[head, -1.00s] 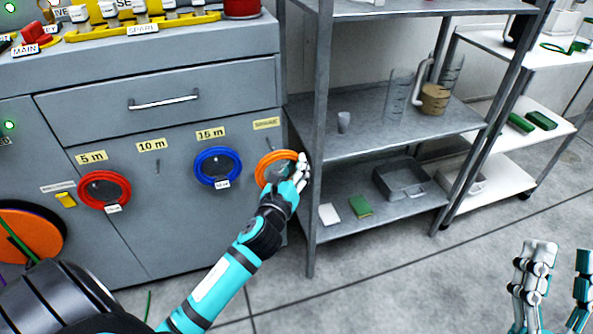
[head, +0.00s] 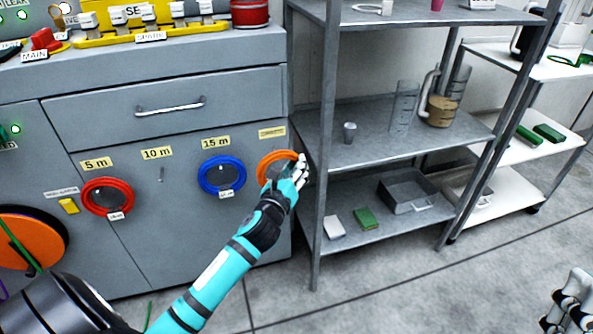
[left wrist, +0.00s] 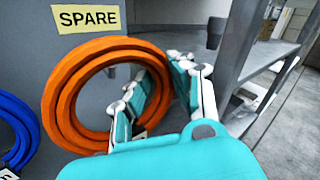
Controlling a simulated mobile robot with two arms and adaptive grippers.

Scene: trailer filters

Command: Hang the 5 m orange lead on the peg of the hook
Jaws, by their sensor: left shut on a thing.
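The orange lead (head: 272,163) is a coil on the cabinet front, under the spare label (head: 272,132). In the left wrist view the orange lead (left wrist: 62,92) stands upright beneath the same label. My left gripper (head: 298,177) is shut on the coil's right side; in the left wrist view the fingers (left wrist: 160,95) cover that edge. Any peg behind the orange coil is hidden. A bare peg (head: 162,174) shows under the 10 m label (head: 157,154). My right gripper (head: 573,300) is partly cut off at the bottom right.
A red coil (head: 107,182) hangs under the 5 m label (head: 96,163), and a blue coil (head: 202,176) under the 15 m label (head: 215,142). A grey shelf rack (head: 327,140) stands close to the right of my left gripper. Open floor lies in front.

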